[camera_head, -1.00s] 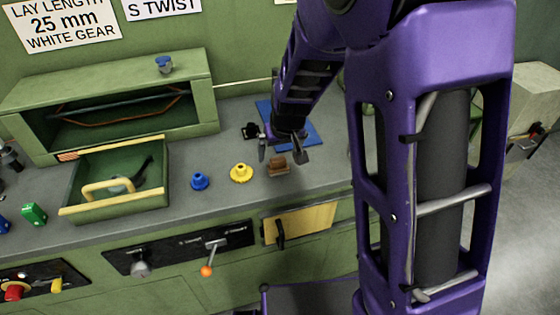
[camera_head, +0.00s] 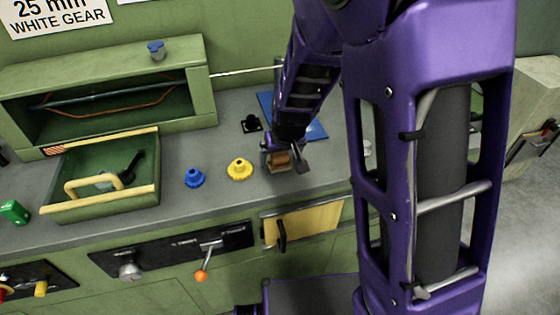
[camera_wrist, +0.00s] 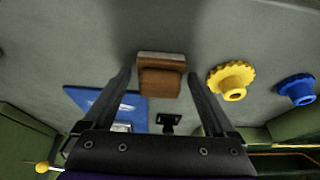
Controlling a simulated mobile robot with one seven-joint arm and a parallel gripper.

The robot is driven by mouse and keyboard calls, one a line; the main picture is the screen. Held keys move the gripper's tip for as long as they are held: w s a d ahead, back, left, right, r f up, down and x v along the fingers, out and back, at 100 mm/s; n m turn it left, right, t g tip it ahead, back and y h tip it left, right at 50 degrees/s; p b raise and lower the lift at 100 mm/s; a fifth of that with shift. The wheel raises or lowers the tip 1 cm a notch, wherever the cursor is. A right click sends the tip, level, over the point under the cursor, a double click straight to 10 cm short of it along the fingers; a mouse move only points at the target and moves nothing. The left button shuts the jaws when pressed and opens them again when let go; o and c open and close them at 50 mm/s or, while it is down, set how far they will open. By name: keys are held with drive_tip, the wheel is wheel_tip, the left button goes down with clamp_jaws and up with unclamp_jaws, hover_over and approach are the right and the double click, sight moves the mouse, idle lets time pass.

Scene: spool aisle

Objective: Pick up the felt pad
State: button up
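The felt pad appears to be the brown block with a pale grey layer along one side; it lies on the grey bench top in the head view (camera_head: 281,160) and in the wrist view (camera_wrist: 160,77). My gripper (camera_head: 284,152) is down at the block in the head view. In the wrist view my gripper (camera_wrist: 160,75) is open, with one finger on each side of the block and visible gaps between. Part of the block is hidden behind the fingers in the head view.
A yellow gear (camera_head: 239,169) and a blue gear (camera_head: 194,178) stand left of the block. A blue sheet (camera_head: 314,128) and a small black fitting (camera_head: 251,124) lie behind. An open green drawer (camera_head: 110,210) is at left. A lever with an orange knob (camera_head: 201,276) is on the front panel.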

sight(280, 154)
drive_tip(key=c, duration=1.2)
drive_tip(key=shift+o, duration=0.2)
wheel_tip(280, 154, up, 10)
drive_tip(key=p, duration=0.2)
drive_tip(key=shift+p, duration=0.35)
